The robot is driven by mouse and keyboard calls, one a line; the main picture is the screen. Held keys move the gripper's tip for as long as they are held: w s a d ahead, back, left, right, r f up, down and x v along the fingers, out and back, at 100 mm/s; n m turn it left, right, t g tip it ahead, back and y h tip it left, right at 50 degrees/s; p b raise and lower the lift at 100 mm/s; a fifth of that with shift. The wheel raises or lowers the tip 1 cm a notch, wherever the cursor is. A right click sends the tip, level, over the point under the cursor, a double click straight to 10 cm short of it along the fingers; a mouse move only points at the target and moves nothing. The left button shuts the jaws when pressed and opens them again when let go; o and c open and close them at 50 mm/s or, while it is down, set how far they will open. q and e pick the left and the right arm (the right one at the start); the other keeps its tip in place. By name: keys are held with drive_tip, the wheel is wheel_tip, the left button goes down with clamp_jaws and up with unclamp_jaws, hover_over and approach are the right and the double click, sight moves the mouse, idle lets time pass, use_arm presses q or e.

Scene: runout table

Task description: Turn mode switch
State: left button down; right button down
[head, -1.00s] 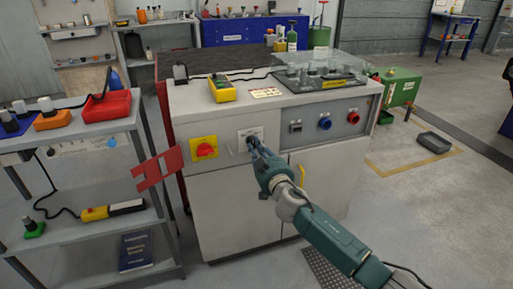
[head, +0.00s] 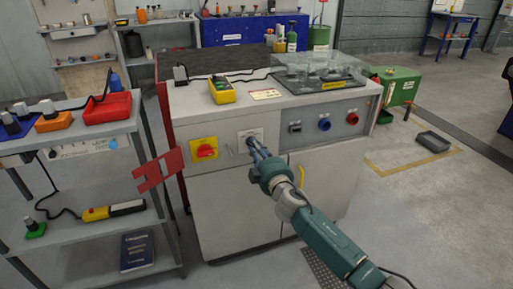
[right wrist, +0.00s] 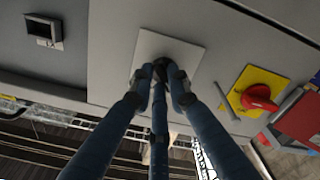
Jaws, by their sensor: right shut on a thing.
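The mode switch is a small dark knob (right wrist: 160,68) on a pale square plate (right wrist: 185,52) on the cabinet front. In the head view the plate (head: 246,134) shows above my fingertips and the knob is hidden behind them. My right gripper (head: 254,145) reaches the plate from the lower right. In the right wrist view its blue fingers (right wrist: 162,85) are closed around the knob, which they partly cover. The knob's pointing direction cannot be made out. My left gripper is not in view.
A red rotary switch on a yellow plate (head: 204,148) sits left of the mode switch, and it also shows in the right wrist view (right wrist: 258,97). Blue (head: 325,124) and red knobs (head: 352,118) sit on the grey panel to the right. A shelf (head: 85,195) stands close on the left.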

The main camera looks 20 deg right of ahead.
idle(0.3)
drive_tip(key=c, duration=1.6)
unclamp_jaws()
drive_tip(key=shift+c, duration=0.2)
drive_tip(key=s, duration=1.2)
drive_tip(key=shift+d, duration=0.2)
